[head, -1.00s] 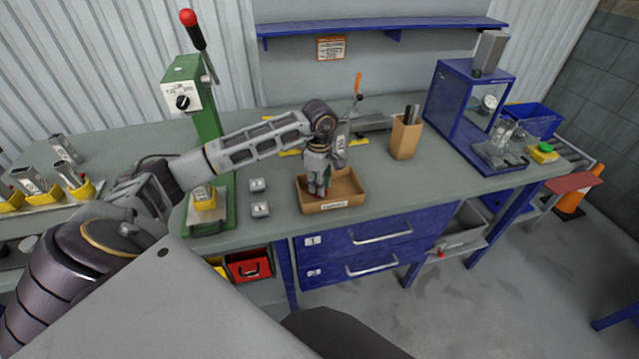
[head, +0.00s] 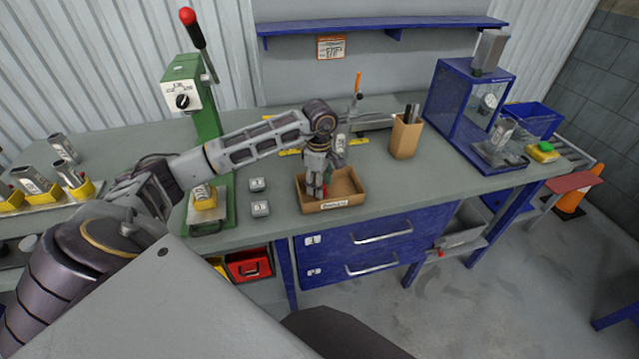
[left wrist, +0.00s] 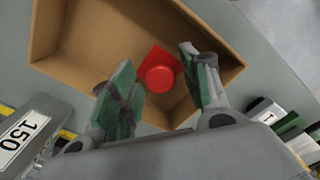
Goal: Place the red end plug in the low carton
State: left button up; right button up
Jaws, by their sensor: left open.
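The red end plug (left wrist: 159,72) shows between the fingers in the left wrist view, within the outline of the low carton (left wrist: 85,65). It has a round top on a squarish red base. My left gripper (left wrist: 160,90) is open, with a finger on each side of the plug and a gap showing beside it. In the head view the low carton (head: 345,203) sits near the bench's front edge, and my left gripper (head: 318,192) points down into it. Only a trace of red shows at the fingertips there. My right gripper is not in view.
A taller brown carton (head: 404,138) with dark items stands to the right of the low carton. A green lever press (head: 190,100) stands to its left, with two small grey blocks (head: 259,197) between. A blue-framed press (head: 462,100) stands farther right. Bench surface right of the low carton is clear.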

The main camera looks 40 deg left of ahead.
pick_arm(q)
jog(key=shift+r, duration=0.6)
notch_tip(320, 180, up, 4)
jog(key=shift+r, duration=0.1)
notch_tip(320, 180, up, 7)
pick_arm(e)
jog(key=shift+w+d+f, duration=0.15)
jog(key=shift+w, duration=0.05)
